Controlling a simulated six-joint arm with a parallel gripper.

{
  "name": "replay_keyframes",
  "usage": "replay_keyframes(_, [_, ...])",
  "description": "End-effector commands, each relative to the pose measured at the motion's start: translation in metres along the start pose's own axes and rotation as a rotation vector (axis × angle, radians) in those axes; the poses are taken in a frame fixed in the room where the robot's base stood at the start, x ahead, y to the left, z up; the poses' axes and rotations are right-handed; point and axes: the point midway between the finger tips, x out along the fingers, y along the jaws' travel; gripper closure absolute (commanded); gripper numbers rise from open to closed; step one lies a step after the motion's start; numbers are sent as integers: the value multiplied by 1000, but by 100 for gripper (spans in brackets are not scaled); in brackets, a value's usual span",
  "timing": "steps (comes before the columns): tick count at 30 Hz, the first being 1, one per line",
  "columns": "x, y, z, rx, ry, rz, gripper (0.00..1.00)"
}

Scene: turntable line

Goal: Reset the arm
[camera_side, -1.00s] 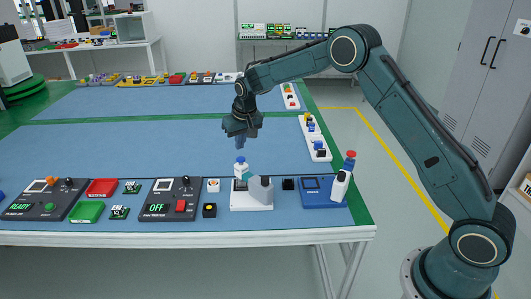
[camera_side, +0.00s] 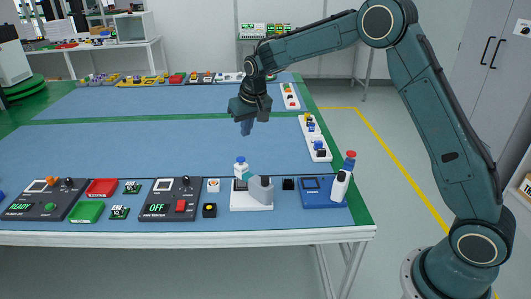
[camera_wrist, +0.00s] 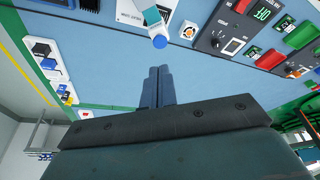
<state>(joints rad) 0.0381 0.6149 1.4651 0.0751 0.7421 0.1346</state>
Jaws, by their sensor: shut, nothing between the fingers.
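My gripper (camera_side: 246,127) hangs in the air above the blue table mat, behind the row of devices. Its fingers are together and hold nothing. In the wrist view the shut fingers (camera_wrist: 157,88) point toward the table.
A fan tester (camera_side: 168,210) reads OFF; a dark panel (camera_side: 40,208) at the left reads READY. A white strip (camera_side: 318,153) lies along the right edge. The middle mat (camera_side: 130,145) is clear.

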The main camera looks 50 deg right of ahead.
Motion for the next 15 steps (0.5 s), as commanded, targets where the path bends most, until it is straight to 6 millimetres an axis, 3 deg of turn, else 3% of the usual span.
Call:
replay_keyframes(3, [-35, 1, 12, -14, 15, -8, 100])
replay_keyframes(15, [-129, 10, 68, -59, 50, -30, 100])
